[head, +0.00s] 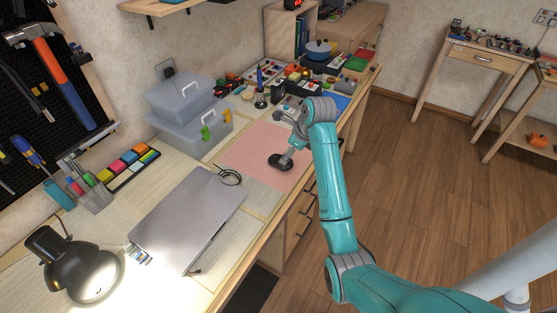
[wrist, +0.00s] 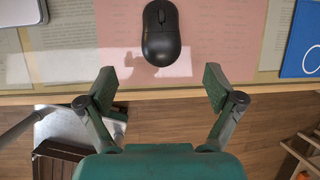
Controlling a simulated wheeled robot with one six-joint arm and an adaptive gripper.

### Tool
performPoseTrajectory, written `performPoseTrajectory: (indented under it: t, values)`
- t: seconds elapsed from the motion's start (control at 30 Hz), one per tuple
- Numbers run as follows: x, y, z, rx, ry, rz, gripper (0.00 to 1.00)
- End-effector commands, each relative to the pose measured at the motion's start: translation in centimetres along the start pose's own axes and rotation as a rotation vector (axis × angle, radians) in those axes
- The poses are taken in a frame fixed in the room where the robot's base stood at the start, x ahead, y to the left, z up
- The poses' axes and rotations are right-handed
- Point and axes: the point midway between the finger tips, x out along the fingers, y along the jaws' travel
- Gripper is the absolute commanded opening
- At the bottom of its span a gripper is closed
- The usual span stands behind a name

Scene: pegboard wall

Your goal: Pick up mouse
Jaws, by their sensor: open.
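A black computer mouse (wrist: 161,34) lies on a pink mat (wrist: 118,25) at the top middle of the wrist view. It also shows as a dark oval (head: 280,161) on the mat in the head view. My gripper (wrist: 160,85) is open and empty. Its two fingers are spread wide, and the mouse is ahead of them, roughly centred between their lines and not between the pads. In the wrist view the fingers overlap the table's front edge. In the head view the end of my arm is over the mat, and the fingers are hard to make out.
A closed grey laptop (head: 188,219) lies left of the mat, with a black cable (head: 230,177) beside it. Stacked clear boxes (head: 187,115) stand behind. Small items crowd the table's far end. A lit lamp (head: 75,265) stands at the near left. The mat around the mouse is clear.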

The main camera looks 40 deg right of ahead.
Motion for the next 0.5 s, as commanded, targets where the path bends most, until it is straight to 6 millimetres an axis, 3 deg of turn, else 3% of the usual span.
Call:
performPoseTrajectory:
  t: [0.1,0.37,0.5]
  values:
    - [1.8,0.1,0.0,0.0,0.001,0.001,0.92]
    - [3.6,0.0,-0.1,-0.001,0.001,0.0,0.92]
    - [5.4,-0.1,-0.4,-0.002,0.002,0.001,0.92]
